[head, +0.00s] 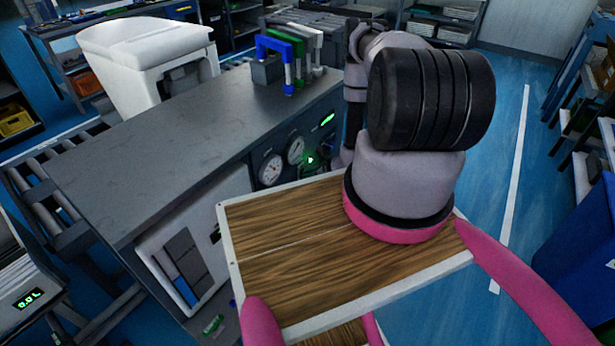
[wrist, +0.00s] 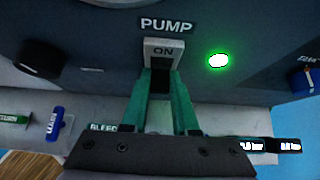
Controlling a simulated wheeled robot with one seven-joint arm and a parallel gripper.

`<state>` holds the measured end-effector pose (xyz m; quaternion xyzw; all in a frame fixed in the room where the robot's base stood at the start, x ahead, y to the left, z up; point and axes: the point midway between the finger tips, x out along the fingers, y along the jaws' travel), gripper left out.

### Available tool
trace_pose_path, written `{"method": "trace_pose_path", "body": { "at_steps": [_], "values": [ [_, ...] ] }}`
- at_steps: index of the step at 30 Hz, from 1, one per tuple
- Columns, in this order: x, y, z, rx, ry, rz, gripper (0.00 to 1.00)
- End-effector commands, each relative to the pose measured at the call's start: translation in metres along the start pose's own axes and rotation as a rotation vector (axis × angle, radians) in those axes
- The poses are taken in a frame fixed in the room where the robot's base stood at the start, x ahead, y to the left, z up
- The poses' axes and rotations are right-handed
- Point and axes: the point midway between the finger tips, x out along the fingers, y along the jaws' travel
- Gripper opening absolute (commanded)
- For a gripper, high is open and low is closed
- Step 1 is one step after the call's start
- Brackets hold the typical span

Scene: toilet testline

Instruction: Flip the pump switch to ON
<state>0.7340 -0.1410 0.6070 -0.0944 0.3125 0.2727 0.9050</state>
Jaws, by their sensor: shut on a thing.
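The pump switch (wrist: 164,48) shows in the wrist view under the word PUMP, a light plate marked ON with a dark part below it. My gripper (wrist: 163,78) has its two green fingers close together at the lower part of the switch, shut on it. The tips hide part of the switch, so its exact tilt is hard to tell. A green lamp (wrist: 218,60) glows right of the switch. It also glows on the bench front in the head view (head: 310,160), where my arm hides most of the gripper.
The wrist view shows a black knob (wrist: 38,58) at left, a blue handle (wrist: 54,123) below it, and a blue knob (wrist: 303,80) at right. In the head view, gauges (head: 271,169) sit on the front of the grey bench (head: 150,140). A white toilet (head: 145,65) stands behind.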

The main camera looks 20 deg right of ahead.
Motion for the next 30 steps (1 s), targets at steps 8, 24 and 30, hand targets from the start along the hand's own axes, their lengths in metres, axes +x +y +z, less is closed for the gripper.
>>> {"method": "trace_pose_path", "body": {
  "at_steps": [8,24,30],
  "values": [
    [-0.0017,0.0001,0.0060,-0.005,0.196,0.001,0.00],
    [-0.0024,-0.0005,0.0078,0.001,0.330,-0.001,0.00],
    [-0.0023,-0.0005,0.0078,0.001,0.331,-0.001,0.00]
  ]
}}
